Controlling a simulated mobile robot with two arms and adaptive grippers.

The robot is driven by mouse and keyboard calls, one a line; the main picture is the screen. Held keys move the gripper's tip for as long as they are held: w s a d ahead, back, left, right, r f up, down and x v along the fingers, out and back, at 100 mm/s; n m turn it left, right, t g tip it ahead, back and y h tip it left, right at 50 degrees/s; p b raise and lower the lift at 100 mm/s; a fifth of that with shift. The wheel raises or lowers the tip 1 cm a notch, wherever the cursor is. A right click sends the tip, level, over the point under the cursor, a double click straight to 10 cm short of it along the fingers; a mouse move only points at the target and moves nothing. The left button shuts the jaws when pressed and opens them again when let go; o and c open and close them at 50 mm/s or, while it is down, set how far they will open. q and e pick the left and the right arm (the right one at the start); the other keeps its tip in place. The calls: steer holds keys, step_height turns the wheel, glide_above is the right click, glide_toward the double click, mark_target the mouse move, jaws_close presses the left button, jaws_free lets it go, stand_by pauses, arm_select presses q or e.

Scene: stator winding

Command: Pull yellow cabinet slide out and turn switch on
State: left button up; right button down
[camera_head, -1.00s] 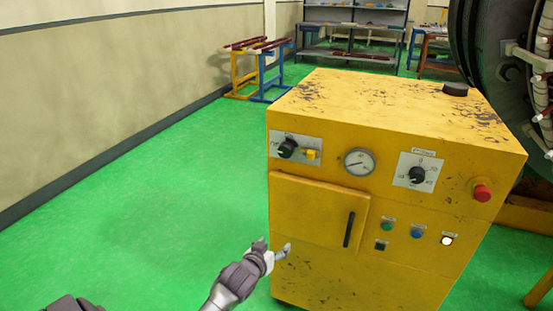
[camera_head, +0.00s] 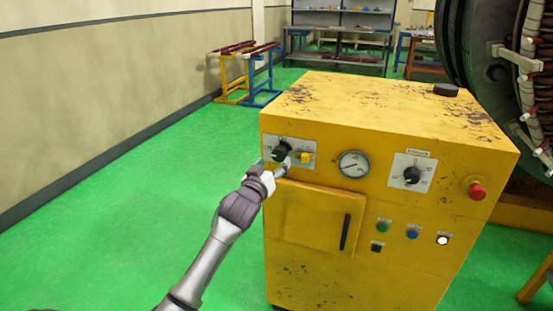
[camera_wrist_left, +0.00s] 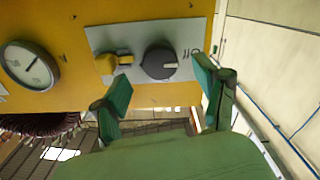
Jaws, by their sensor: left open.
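The yellow cabinet (camera_head: 345,268) stands right of centre in the head view. On a grey plate at its upper left are a black rotary switch (camera_head: 282,151) and a small yellow slide (camera_head: 305,157) just right of it. In the left wrist view, seen turned over, the black switch (camera_wrist_left: 159,61) is at centre and the yellow slide (camera_wrist_left: 118,62) left of it. My left gripper (camera_head: 273,166) is open and empty in front of the plate's lower left. Its green fingers (camera_wrist_left: 163,82) are spread to either side of the switch, seemingly apart from it. My right gripper is not in view.
A gauge (camera_head: 354,164), a second black knob (camera_head: 411,175), a red button (camera_head: 477,191) and a door with a black handle (camera_head: 346,232) are on the cabinet front. The green floor (camera_head: 130,215) to the left is clear. A large round machine stands behind right.

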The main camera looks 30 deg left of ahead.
mark_target(278, 157)
arm_select(q)
steer(key=shift+x, duration=1.6)
steer(key=c, duration=1.2)
steer(key=shift+o, duration=0.2)
